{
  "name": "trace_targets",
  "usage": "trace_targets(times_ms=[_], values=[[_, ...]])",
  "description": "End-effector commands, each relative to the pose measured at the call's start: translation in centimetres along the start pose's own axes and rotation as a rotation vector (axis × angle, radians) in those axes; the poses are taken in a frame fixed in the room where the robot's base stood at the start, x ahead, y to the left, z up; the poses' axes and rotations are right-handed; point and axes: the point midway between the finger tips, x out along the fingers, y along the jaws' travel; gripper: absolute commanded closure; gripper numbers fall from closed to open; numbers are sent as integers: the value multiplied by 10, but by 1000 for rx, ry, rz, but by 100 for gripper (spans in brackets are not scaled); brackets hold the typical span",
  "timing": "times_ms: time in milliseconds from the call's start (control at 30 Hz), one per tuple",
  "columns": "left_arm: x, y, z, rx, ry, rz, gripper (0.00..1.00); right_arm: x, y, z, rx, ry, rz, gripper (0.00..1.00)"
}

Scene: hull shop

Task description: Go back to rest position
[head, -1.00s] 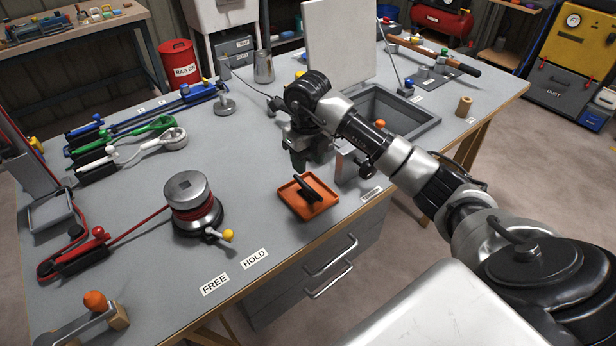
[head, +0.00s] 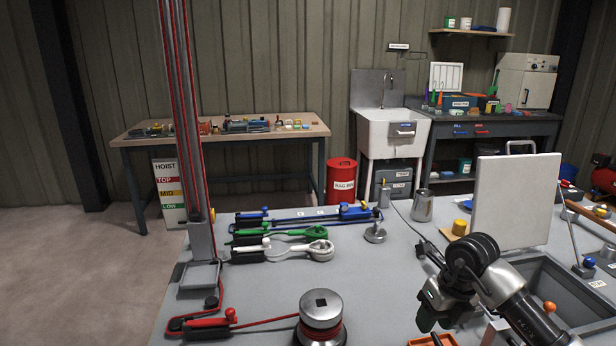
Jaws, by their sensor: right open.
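My right arm comes in from the lower right in the head view. Its gripper (head: 430,316) hangs over the front right of the grey workbench (head: 240,287), just behind an orange tray (head: 420,341) cut off by the bottom edge. The gripper is open, and I see nothing held in it. Its fingertips are small and dark, so their exact gap is hard to see. My left gripper is not in view.
A winch drum (head: 321,312) with red rope stands left of the gripper. A white upright panel (head: 515,200) and a recessed basin (head: 560,290) are close to my right arm. Green and white clamp handles (head: 316,251), a metal can (head: 422,206) and a hoist mast (head: 190,130) stand farther back.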

Motion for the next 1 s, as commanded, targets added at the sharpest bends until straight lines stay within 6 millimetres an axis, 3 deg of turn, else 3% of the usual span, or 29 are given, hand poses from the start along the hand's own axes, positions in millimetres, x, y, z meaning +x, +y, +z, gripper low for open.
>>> trace_targets(times_ms=[33,167,300,433,567,733,867,1000], values=[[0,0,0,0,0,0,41,14,26,1,-39,-44,108,57],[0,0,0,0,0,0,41,28,103,2,-99,-215,470,57],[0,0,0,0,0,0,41,11,171,-1,-40,-407,874,57],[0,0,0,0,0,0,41,-22,203,-4,133,-580,1216,57],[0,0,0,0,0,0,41,-53,200,-5,420,-735,1496,57],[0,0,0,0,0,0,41,-64,158,-11,946,-890,1718,57],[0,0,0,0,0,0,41,-42,115,-27,1432,-947,1739,57],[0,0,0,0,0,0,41,6,76,-64,1988,-924,1590,57]])
